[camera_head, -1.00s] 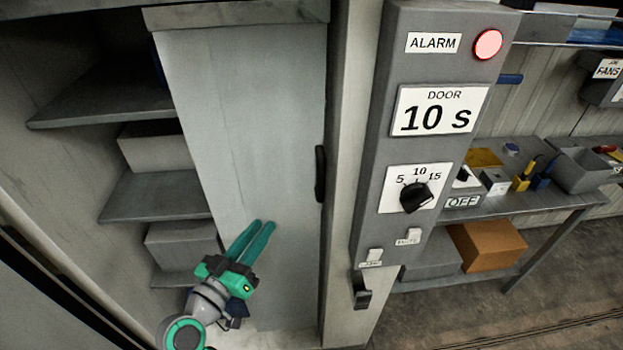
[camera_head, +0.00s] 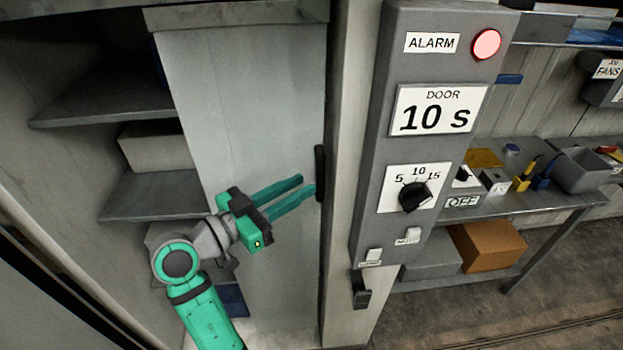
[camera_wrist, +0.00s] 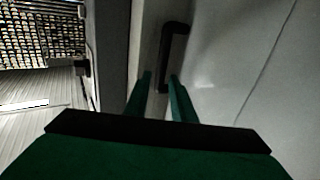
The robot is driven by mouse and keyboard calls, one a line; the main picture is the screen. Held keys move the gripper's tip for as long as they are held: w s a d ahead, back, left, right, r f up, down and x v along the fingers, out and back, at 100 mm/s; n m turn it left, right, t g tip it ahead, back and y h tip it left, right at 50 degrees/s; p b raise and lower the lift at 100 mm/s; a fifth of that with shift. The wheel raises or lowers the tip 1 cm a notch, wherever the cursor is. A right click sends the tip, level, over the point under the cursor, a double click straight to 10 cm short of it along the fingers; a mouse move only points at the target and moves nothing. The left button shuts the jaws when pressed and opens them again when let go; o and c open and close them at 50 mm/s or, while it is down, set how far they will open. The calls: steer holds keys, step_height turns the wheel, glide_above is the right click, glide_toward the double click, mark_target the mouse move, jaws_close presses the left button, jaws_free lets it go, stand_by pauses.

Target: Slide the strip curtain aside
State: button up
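A pale grey flat panel (camera_head: 240,110) hangs in front of a shelved cabinet; I take it for the strip curtain, though no separate strips show. A black upright handle (camera_head: 320,173) is on its right edge and also shows in the wrist view (camera_wrist: 172,55). My gripper (camera_head: 308,185) is open, its two green fingers pointing right at the handle. In the wrist view my fingertips (camera_wrist: 160,80) lie either side of the handle's lower end; I cannot tell whether they touch it.
A grey control box (camera_head: 437,130) with a lit red alarm lamp (camera_head: 487,44), a dial (camera_head: 415,197) and switches stands just right of the panel. Shelves (camera_head: 100,95) are at left. A workbench (camera_head: 500,200) with small items and a cardboard box (camera_head: 488,245) is at right.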

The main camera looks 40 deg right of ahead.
mark_target(318, 177)
steer(key=shift+w+d, duration=0.1)
steer(key=shift+d, duration=2.05)
